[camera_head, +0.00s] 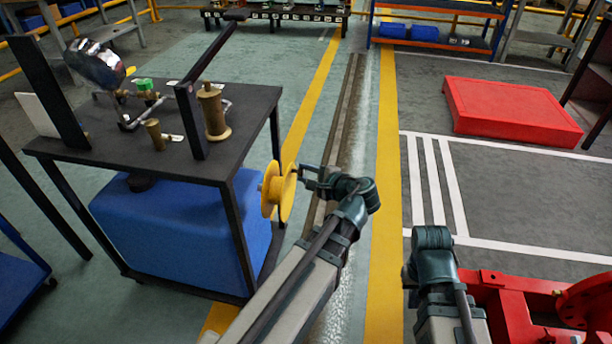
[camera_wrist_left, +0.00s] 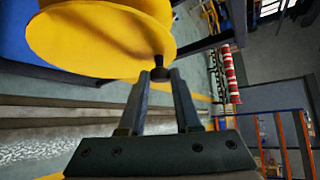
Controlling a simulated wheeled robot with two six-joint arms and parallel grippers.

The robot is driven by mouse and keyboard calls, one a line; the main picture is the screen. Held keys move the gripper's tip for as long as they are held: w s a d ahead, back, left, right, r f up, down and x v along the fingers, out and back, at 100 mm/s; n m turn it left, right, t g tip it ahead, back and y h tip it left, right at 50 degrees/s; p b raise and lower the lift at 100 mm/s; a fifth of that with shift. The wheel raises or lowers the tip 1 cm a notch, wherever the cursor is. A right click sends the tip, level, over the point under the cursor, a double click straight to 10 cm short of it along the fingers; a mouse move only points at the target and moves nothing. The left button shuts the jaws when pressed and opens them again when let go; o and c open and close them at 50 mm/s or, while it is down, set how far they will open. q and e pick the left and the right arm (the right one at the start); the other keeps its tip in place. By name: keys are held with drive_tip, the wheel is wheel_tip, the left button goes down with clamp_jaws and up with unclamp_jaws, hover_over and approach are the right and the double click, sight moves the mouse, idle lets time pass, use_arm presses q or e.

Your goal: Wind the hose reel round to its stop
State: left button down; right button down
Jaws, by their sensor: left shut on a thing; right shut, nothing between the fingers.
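The yellow hose reel (camera_head: 275,192) is mounted at the right side of the black-framed cart, beside its blue tank. In the left wrist view the reel's yellow disc (camera_wrist_left: 95,38) fills the upper left. A small dark crank knob (camera_wrist_left: 158,72) stands out from the disc's edge. My left gripper (camera_head: 304,172) is at the reel's right side, and in the left wrist view its fingers (camera_wrist_left: 160,78) are closed on the knob. My right arm shows at the lower right of the head view; its fingers are hidden there.
The cart's black top (camera_head: 150,150) carries brass fittings, a green-handled valve and a long black lever. A blue tank (camera_head: 180,235) sits underneath. Red machinery (camera_head: 520,305) is close to my right arm. A red platform (camera_head: 510,110) lies further back. The floor between is clear.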

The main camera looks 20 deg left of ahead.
use_arm(q)
drive_tip(key=shift+s, duration=0.15)
drive_tip(key=c, duration=0.6)
unclamp_jaws()
drive_tip(key=shift+p+v, duration=1.35)
drive_tip(key=shift+v, duration=2.4)
drive_tip(key=shift+c, duration=0.2)
